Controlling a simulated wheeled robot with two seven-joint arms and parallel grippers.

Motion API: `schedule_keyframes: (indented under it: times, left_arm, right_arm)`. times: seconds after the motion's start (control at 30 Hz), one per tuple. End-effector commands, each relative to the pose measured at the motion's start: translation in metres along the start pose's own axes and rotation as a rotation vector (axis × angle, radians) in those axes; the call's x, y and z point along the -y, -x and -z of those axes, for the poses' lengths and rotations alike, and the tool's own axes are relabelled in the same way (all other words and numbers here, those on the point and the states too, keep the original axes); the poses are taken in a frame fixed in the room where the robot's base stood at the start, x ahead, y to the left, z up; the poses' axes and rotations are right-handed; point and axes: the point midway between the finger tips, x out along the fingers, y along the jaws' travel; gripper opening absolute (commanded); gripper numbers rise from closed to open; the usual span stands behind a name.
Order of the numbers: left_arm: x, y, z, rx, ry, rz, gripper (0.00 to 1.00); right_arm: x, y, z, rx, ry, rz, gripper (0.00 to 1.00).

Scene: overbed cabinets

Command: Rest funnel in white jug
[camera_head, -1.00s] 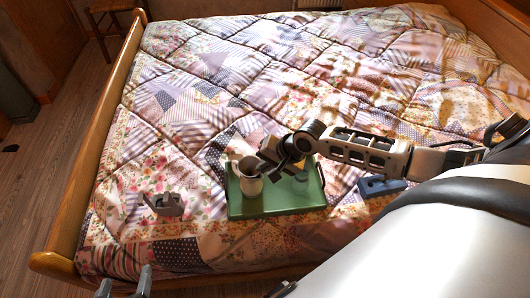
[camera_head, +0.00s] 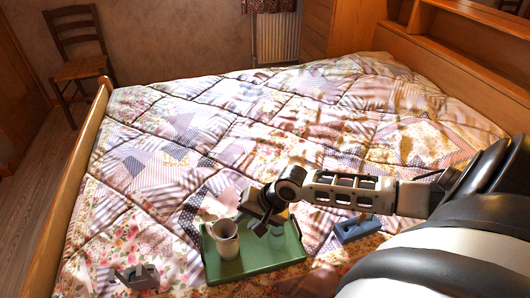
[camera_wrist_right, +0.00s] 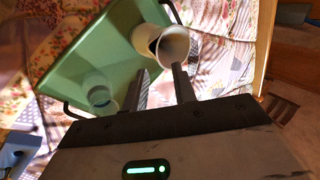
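The white jug (camera_head: 228,249) stands on the green tray (camera_head: 262,262) on the bed; it also shows in the right wrist view (camera_wrist_right: 143,38). A pale, open-mouthed piece, which seems to be the funnel (camera_head: 229,228), sits tilted at the jug's mouth; its dark opening faces the camera in the right wrist view (camera_wrist_right: 174,47). How deep it sits is hidden. My right gripper (camera_head: 250,214) is just right of the jug. In the right wrist view its fingers (camera_wrist_right: 161,70) are apart, with their tips close to the funnel; contact is unclear. My left gripper is out of view.
A clear cup (camera_wrist_right: 98,95) stands on the tray beside my right gripper. A blue block-like object (camera_head: 356,229) lies on the quilt right of the tray, and a grey object (camera_head: 136,277) lies to its left. The quilt behind the tray is clear.

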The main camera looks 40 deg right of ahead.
Motion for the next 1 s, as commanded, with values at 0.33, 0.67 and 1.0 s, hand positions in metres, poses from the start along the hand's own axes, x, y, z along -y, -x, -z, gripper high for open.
schedule_keyframes:
  times: [0.33, 0.67, 1.0]
  left_arm:
    - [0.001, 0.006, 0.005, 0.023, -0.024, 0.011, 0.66]
    - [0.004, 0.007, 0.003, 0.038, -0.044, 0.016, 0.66]
    - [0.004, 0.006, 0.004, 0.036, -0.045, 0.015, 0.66]
  right_arm:
    - [0.001, 0.086, 0.0, -0.001, 0.003, -0.002, 0.27]
    - [0.002, 0.116, 0.0, -0.001, 0.001, 0.004, 0.27]
    - [0.002, 0.116, 0.0, -0.001, 0.0, 0.005, 0.27]
